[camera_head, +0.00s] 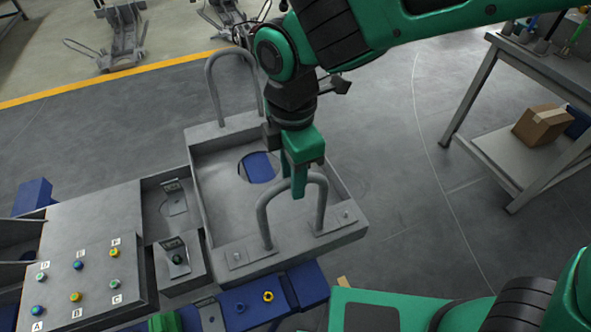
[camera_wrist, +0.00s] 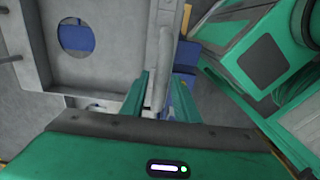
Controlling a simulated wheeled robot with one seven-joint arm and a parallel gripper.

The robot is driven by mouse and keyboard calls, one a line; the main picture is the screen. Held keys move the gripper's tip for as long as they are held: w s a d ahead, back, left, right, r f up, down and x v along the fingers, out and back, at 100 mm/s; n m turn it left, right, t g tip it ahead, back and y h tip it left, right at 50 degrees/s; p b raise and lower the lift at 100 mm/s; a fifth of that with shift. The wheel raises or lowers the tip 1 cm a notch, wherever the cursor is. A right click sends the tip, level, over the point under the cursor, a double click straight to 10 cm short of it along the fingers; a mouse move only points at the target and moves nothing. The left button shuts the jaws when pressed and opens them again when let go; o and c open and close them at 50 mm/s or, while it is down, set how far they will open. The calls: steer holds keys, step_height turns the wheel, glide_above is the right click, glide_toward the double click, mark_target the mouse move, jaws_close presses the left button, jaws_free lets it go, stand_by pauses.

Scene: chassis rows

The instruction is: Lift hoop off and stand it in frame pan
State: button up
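The grey frame pan (camera_head: 218,205) is a shallow rectangular tray with a round hole in its floor, through which blue shows. A grey bent-tube hoop (camera_head: 262,215) stands upright on its near end, with flat foot plates. A second hoop (camera_head: 213,85) stands at the far end. My gripper (camera_head: 298,182) points down at the top of the near hoop. In the wrist view, the hoop's bar (camera_wrist: 158,85) lies between the two fingers of my gripper (camera_wrist: 160,98). The fingers look apart, with a gap beside the bar. The pan floor (camera_wrist: 110,60) also shows there.
A grey panel (camera_head: 95,250) with several coloured, lettered knobs stands left of the pan. Small brackets (camera_head: 174,203) sit between them. A blue beam (camera_head: 250,300) runs below the pan. A shelf table (camera_head: 520,160) with a cardboard box (camera_head: 541,124) stands right. Floor between is clear.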

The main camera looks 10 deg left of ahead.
jaws_close()
steer(key=shift+r, duration=0.15)
steer(key=shift+r, duration=2.8)
